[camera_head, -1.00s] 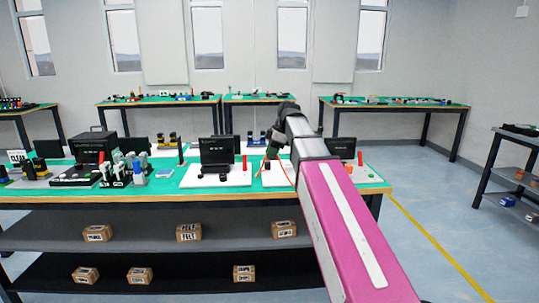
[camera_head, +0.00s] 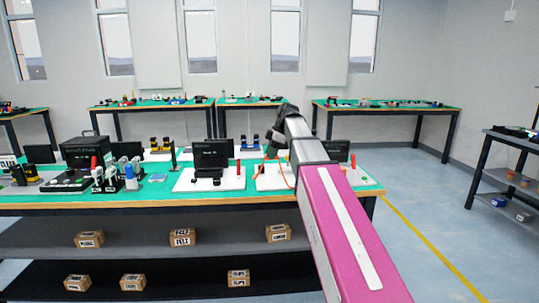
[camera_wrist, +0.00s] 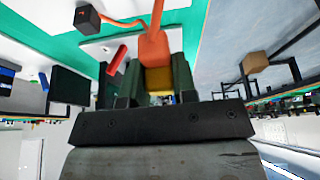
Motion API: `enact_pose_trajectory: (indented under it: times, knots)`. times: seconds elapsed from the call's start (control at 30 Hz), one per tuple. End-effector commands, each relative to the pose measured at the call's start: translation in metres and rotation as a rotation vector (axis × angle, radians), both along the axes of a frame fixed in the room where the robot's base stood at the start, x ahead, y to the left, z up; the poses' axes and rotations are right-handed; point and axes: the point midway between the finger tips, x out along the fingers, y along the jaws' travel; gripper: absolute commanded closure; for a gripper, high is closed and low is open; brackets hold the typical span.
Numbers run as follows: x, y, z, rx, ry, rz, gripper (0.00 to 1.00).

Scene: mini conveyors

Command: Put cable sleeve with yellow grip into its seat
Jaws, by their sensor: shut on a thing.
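The cable sleeve (camera_wrist: 152,48) is orange with a yellow grip (camera_wrist: 159,82). In the wrist view it sits between the fingers of my gripper (camera_wrist: 157,72), which is shut on it. An orange cable (camera_wrist: 125,22) runs from it to a small black box (camera_wrist: 87,18). In the head view my gripper (camera_head: 272,148) is over the right part of the green-topped bench, above a white board (camera_head: 272,178), with the orange cable hanging beside it. The sleeve is too small to make out there. I cannot make out its seat.
A red post (camera_wrist: 117,60) stands near the sleeve in the wrist view. Black monitors (camera_head: 211,154) stand on the bench (camera_head: 150,203), with a row of devices at the left. Cardboard boxes (camera_head: 182,237) lie on the shelves below. The floor right of the bench is clear.

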Motion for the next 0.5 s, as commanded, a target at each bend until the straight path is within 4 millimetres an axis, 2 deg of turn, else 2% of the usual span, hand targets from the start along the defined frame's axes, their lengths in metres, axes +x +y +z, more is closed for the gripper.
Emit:
enact_pose_trajectory:
  times: [0.5]
  knots:
    - [0.023,-0.015,0.0,0.0,0.0,0.001,0.97]
